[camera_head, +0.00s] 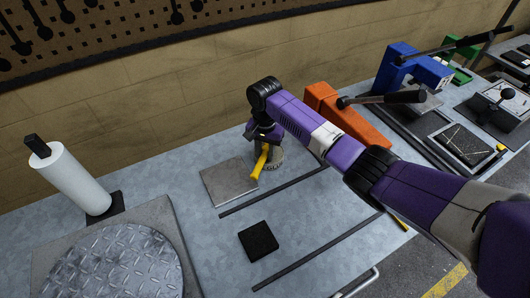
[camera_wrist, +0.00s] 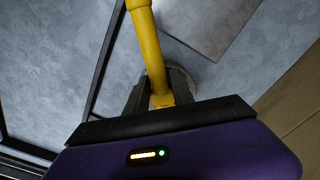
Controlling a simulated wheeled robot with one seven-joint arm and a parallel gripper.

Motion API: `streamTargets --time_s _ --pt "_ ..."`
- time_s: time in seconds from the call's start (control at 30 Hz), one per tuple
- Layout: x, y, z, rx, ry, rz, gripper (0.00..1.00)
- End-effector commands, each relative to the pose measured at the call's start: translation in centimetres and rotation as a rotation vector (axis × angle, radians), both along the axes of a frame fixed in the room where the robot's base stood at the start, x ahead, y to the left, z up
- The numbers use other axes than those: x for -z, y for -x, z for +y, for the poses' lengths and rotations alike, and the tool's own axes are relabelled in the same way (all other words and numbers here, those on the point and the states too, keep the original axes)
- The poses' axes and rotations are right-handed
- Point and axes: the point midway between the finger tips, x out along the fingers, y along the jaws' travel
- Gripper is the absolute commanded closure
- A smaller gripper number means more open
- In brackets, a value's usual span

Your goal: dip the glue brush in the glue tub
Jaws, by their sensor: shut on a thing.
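My gripper (camera_head: 264,146) is low over the workbench and shut on a yellow handle, which I take to be the glue brush (camera_head: 260,163). In the wrist view my gripper (camera_wrist: 160,96) has dark fingers on both sides of the yellow brush (camera_wrist: 147,45). The brush slants, and its bristle end is hidden. A small round grey container, probably the glue tub (camera_head: 276,161), stands right beside the gripper, partly hidden by it. A rounded edge shows behind the fingers in the wrist view. I cannot tell whether the brush is inside the tub.
A flat grey plate (camera_head: 229,182) lies left of the gripper. A black square pad (camera_head: 258,241) and dark rails lie in front. An orange machine (camera_head: 345,118) stands close on the right. A white roll (camera_head: 73,178) and round tread plate (camera_head: 117,269) are at left.

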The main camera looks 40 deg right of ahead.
Motion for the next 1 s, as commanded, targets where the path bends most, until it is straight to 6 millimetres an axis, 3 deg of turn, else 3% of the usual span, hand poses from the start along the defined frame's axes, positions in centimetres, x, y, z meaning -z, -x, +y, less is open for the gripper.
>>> streamTargets --time_s 1.0 --pt "0.87 -0.03 0.00 0.000 0.001 0.000 1.00"
